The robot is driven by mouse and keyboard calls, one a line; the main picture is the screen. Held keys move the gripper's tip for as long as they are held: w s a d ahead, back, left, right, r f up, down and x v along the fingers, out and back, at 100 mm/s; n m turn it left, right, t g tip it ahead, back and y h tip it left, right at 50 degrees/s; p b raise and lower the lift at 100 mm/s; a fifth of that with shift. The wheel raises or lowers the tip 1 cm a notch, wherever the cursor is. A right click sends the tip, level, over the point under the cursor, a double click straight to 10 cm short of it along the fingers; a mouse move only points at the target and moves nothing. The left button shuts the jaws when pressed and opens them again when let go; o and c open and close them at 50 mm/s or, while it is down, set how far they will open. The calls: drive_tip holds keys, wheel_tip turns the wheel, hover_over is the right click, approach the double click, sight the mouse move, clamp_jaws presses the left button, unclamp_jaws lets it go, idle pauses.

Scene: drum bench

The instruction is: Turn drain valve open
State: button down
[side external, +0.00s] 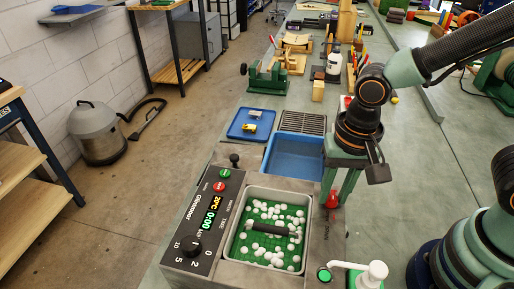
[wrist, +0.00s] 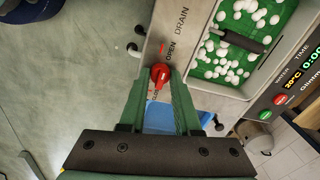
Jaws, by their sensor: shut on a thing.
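The drain valve has a red handle (wrist: 160,76) beside the printed words OPEN and DRAIN on the grey panel (wrist: 182,22). In the side view the red handle (side external: 332,199) is at the right side of the basin unit. My gripper (wrist: 162,84) has its green fingers on either side of the handle and is shut on it. In the side view my gripper (side external: 335,192) reaches down to the handle from above. The fingers partly hide the lower label, and I cannot tell exactly how far the handle is turned.
A grey basin (side external: 242,205) with green media and white balls stands left of the valve. A control panel (side external: 205,225) is beside it. A blue bin (side external: 296,150) and a blue tray (side external: 250,135) lie behind. A white pump bottle (side external: 372,272) stands in front.

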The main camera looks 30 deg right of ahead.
sight(337, 199)
drive_tip(key=shift+s+d+f, duration=0.1)
drive_tip(key=shift+s+d, duration=0.05)
drive_tip(key=c, duration=0.6)
unclamp_jaws()
drive_tip(key=shift+r, duration=0.35)
drive_tip(key=r, duration=1.1)
drive_tip(key=shift+s+r, duration=0.2)
drive_tip(key=shift+r, duration=0.05)
drive_tip(key=shift+w+d, duration=0.1)
drive_tip(key=shift+d, duration=0.05)
drive_tip(key=w+d+n+t, duration=0.1)
drive_tip(key=d+n, duration=0.1)
drive_tip(key=d, duration=0.2)
drive_tip(key=w+d+n+t, duration=0.2)
drive_tip(key=d, duration=0.2)
drive_tip(key=w+d+n+t, duration=0.2)
drive_tip(key=d, duration=0.3)
drive_tip(key=shift+w+r+n, duration=0.15)
drive_tip(key=shift+r+n, duration=0.15)
drive_tip(key=shift+r, duration=0.1)
